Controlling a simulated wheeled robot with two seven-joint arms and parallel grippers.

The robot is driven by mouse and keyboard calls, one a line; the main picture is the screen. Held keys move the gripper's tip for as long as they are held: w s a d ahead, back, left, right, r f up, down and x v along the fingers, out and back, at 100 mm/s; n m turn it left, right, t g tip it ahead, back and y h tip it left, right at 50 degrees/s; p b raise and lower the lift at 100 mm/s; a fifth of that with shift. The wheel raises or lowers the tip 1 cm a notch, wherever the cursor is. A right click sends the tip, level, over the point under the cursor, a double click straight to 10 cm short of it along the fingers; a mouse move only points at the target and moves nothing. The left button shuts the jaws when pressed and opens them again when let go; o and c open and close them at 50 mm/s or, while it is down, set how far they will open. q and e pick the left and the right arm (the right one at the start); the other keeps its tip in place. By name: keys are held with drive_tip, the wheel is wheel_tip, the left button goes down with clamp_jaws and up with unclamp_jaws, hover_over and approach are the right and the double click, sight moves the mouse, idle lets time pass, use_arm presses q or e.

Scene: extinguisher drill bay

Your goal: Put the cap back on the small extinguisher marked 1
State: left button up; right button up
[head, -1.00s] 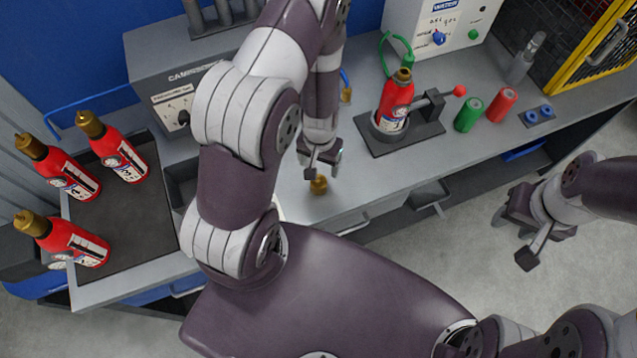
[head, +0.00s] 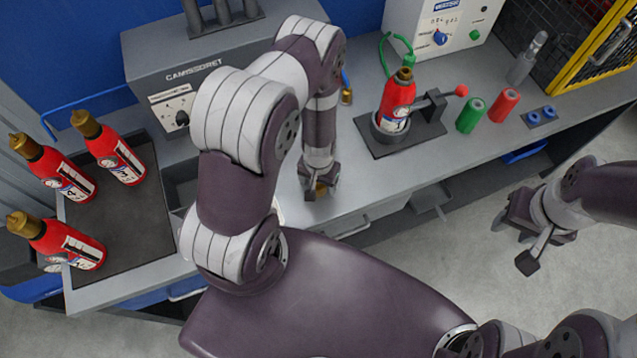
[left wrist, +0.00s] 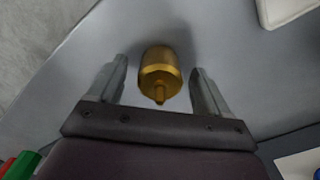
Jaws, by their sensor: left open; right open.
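A brass cap (left wrist: 159,76) stands on the grey bench top, and it also shows in the head view (head: 320,188), partly hidden by my left gripper. My left gripper (head: 318,192) is open and low over the bench. In the left wrist view the cap lies between the two fingers of my left gripper (left wrist: 160,90), with a gap on both sides. A small red extinguisher (head: 397,97) stands upright in a black holder (head: 372,146) with a red-knobbed clamp; its marking is too small to read surely. My right gripper (head: 526,228) is open and empty, in front of the bench.
Several red extinguishers with brass tops, such as the front one (head: 72,242), stand on a dark tray (head: 128,235) at left. A green cylinder (head: 470,116) and a red cylinder (head: 504,106) stand right of the holder. A grey machine (head: 165,75) stands behind.

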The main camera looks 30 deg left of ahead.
use_arm(q)
drive_tip(key=shift+f, duration=0.25)
drive_tip(key=c, duration=1.3)
drive_tip(key=shift+w+r, duration=0.1)
drive_tip(key=shift+r, duration=0.05)
